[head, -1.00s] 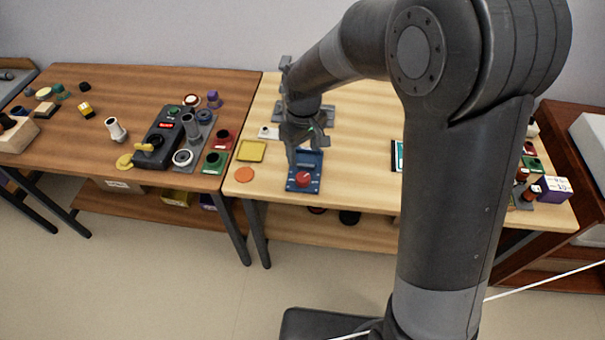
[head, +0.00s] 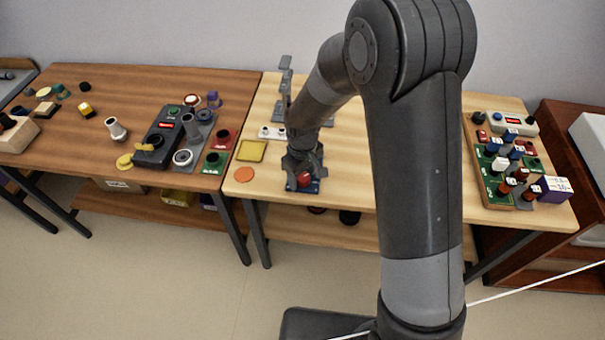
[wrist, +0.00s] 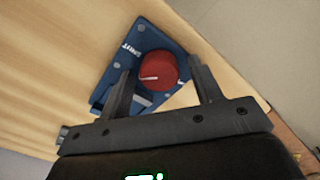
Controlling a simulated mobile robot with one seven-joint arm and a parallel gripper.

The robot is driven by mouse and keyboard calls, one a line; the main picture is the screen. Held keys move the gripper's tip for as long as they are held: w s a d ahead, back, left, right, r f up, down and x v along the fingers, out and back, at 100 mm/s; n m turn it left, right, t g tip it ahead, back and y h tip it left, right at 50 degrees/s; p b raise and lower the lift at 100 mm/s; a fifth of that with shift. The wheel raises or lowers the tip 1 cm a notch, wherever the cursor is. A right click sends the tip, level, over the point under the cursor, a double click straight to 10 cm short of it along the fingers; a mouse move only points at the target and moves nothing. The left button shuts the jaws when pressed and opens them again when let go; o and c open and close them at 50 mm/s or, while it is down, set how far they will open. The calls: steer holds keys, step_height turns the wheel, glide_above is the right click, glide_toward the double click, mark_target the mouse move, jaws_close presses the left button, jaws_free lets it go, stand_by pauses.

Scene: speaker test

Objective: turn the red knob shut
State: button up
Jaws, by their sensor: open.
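The red knob (wrist: 158,70) sits on a blue plate (wrist: 117,68) that lies on the light wooden table. The knob carries a white pointer line, and white lettering that looks like "SHUT" shows on the plate to its left in the wrist view. In the head view the knob (head: 304,180) is partly covered by my gripper (head: 304,172), which is just above the plate. In the wrist view my gripper (wrist: 163,82) is open, one finger on each side of the knob's near part. Contact with the knob cannot be told.
A yellow square (head: 251,151) and an orange disc (head: 245,175) lie left of the plate. A grey stand (head: 286,85) rises behind my gripper. A board with several coloured blocks (head: 505,160) is at the table's right. The darker table (head: 60,140) at left holds several objects.

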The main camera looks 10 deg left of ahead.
mark_target(302, 176)
steer(key=shift+c, duration=0.2)
steer(key=c, duration=1)
steer(key=shift+o, duration=0.2)
steer(key=shift+m, duration=0.8)
steer(key=o, duration=1)
step_height(302, 176, up, 11)
steer(key=shift+f, duration=0.1)
